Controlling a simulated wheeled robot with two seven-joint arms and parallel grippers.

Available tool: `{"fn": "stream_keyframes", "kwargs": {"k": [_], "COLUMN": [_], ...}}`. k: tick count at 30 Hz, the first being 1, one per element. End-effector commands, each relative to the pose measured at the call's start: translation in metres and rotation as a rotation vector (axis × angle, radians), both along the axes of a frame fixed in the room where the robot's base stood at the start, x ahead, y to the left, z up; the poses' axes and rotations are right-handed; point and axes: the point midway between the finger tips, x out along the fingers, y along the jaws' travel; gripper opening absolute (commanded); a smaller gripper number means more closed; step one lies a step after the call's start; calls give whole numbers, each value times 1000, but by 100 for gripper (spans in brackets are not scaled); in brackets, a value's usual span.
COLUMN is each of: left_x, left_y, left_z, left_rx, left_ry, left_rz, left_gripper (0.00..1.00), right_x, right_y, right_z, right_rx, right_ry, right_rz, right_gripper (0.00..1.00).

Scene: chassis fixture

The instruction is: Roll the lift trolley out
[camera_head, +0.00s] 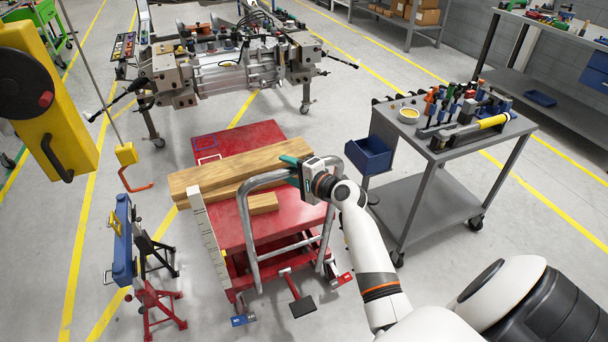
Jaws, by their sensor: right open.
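The red lift trolley (262,139) stands on the floor in the middle of the view, with a grey tubular push handle (246,222) at its near end. Wooden beams (225,168) and a shorter wooden block (263,203) lie on its red top. A dark foot pedal (302,307) shows low at its near side. I cannot tell whether the fingers touch the tube. My left gripper is not in view.
A chassis on a wheeled fixture (222,78) stands beyond the trolley. A grey tool cart (428,201) with a blue bin (368,156) stands close on the right. A yellow hoist (48,100) hangs at left, above red stands (157,299). Floor between trolley and stands is narrow.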

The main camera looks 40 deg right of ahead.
Motion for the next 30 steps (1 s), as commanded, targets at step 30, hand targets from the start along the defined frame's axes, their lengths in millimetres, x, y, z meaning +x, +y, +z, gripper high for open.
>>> {"fn": "stream_keyframes", "kwargs": {"k": [30], "left_x": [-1], "left_y": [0], "left_z": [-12], "left_rx": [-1], "left_ry": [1], "left_rz": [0], "left_gripper": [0], "right_x": [-104], "right_y": [-17], "right_z": [18], "right_rx": [1], "right_ry": [3], "right_rz": [0], "right_gripper": [47]}}
